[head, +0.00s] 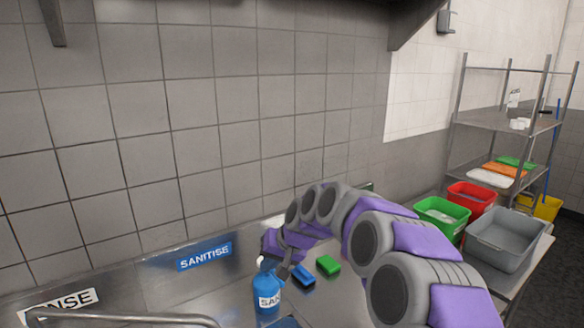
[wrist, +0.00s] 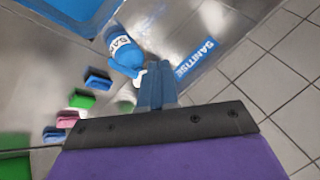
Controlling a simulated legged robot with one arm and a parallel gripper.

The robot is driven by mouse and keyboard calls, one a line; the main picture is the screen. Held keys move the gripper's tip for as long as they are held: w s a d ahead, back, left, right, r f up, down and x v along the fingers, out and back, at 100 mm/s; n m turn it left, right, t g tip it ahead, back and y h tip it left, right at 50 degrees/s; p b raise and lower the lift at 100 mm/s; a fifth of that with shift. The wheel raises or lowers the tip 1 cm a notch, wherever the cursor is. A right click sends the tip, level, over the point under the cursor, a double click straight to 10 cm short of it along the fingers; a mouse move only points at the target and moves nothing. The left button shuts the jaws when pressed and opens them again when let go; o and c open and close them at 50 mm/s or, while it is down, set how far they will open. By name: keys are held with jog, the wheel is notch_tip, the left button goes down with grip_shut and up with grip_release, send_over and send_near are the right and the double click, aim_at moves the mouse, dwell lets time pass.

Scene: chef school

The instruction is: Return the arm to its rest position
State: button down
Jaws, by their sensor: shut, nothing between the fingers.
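My arm reaches out over the steel counter from the lower right in the head view, bent, with purple and grey links. My gripper (head: 284,272) is at its far end, just above and beside a blue spray bottle (head: 267,292). In the wrist view my gripper (wrist: 155,84) is shut and empty. The bottle (wrist: 124,52) stands close to the fingertips there, its white nozzle near them; I cannot tell whether they touch.
A blue sponge (head: 303,277) and a green sponge (head: 328,265) lie beside the gripper. A pink sponge (wrist: 67,119) shows in the wrist view. A tap (head: 120,317) is at lower left. Green (head: 440,216), red (head: 472,196) and grey (head: 503,238) tubs stand right. A tiled wall (head: 200,120) is behind.

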jog(key=s+d+f+g+h, duration=0.1)
jog(key=s+d, duration=0.5)
jog(key=s, duration=0.8)
jog(key=s+d+f+g+h, duration=0.2)
jog(key=s+d, duration=0.5)
jog(key=s, duration=0.8)
jog(key=s+d+f+m+g+h, duration=0.1)
jog(key=s+d, duration=0.6)
jog(key=s, duration=0.8)
notch_tip(320, 180, down, 3)
jog(key=shift+s+r+g+h, duration=0.25)
jog(key=shift+g+h, duration=0.45)
jog(key=shift+h, duration=0.2)
jog(key=shift+a, duration=0.1)
